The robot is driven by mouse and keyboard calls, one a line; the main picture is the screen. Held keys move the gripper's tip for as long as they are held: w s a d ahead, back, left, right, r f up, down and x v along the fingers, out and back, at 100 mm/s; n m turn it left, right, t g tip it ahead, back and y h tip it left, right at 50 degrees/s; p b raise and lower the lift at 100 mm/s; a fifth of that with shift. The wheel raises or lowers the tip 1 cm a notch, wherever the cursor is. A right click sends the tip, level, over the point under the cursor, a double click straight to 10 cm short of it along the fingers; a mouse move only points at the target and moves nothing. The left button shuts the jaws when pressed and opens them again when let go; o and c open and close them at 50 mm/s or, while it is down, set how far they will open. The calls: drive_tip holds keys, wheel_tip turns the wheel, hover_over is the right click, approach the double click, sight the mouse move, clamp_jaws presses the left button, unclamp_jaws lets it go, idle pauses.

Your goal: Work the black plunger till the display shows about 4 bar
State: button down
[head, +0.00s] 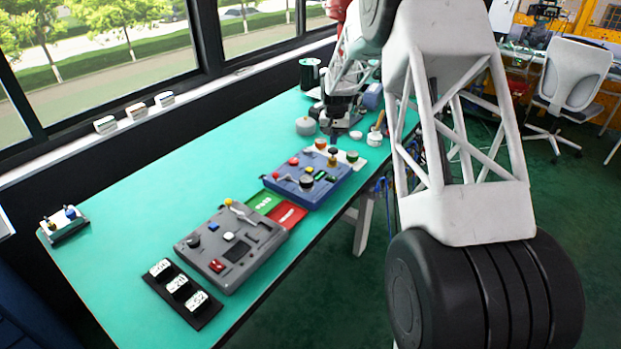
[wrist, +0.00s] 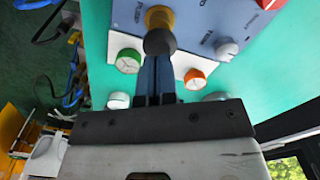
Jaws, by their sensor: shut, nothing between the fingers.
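The black plunger knob (head: 332,151) sits on a yellow stem at the far side of the blue panel box (head: 292,193). In the wrist view the knob (wrist: 160,42) is beside lettering that seems to read PUMP. My gripper (wrist: 158,62) is shut and empty, its fingertips right at the knob; whether they touch it cannot be told. In the head view my gripper (head: 336,132) is small and dark, just beyond the plunger. Small green lit areas (head: 319,175) show on the blue box, but no reading is legible.
A grey panel box (head: 225,265) and green and red trays (head: 262,202) stand nearer. The teal table (head: 130,215) is mostly clear on the window side.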

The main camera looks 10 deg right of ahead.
sight(333, 149)
drive_tip(key=shift+f, duration=0.2)
drive_tip(key=shift+f, duration=2)
drive_tip(key=shift+r, duration=1.75)
drive_tip(key=shift+f, duration=0.2)
